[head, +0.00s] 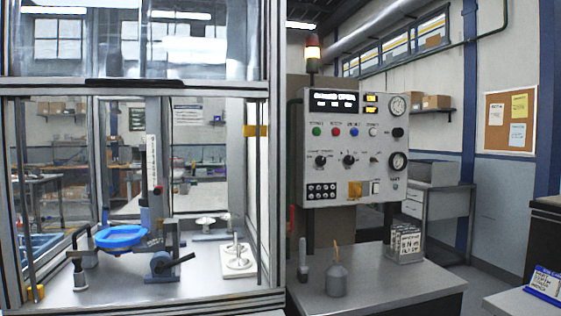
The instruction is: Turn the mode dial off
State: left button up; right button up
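A grey control panel (352,148) stands right of centre in the head view. It carries two black rotary dials in its middle row, a left dial (321,161) and a right dial (349,160). Their labels are too small to read, so I cannot tell which is the mode dial or where either points. Neither of my grippers is in view, and nothing covers the dials.
A grey bench (375,275) in front of the panel holds a grey bottle (337,280) and a label rack (405,244). A framed enclosure (276,190) with a blue ring fixture (121,237) is on the left.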

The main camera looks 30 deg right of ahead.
aim_at(321, 160)
jog(key=l+u, duration=0.25)
jog(key=l, duration=0.2)
jog(key=l+u, duration=0.3)
jog(key=k+l, duration=0.1)
jog(key=l, duration=0.4)
jog(key=l+u, duration=0.1)
jog(key=l, duration=0.4)
jog(key=k, duration=0.05)
